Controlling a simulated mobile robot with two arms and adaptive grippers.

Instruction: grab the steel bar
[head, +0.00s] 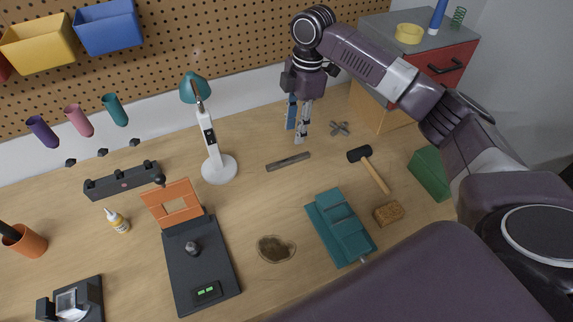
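The steel bar (288,161) is a short, flat, dark grey strip lying on the wooden bench, right of the white lamp base and left of the hammer. My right gripper (300,136) points down just behind and slightly right of the bar, apart from it in the picture. Its slim grey fingers appear close together and nearly edge-on, so I cannot tell how far they are open. A blue piece (291,112) shows beside the fingers; I cannot tell whether it belongs to the gripper. The bar is in plain sight. My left gripper is not in view.
A desk lamp (219,168) stands left of the bar. A hammer (371,167), a grey cross-shaped piece (340,129) and a teal vise (341,228) lie to the right. The bench around the bar is clear.

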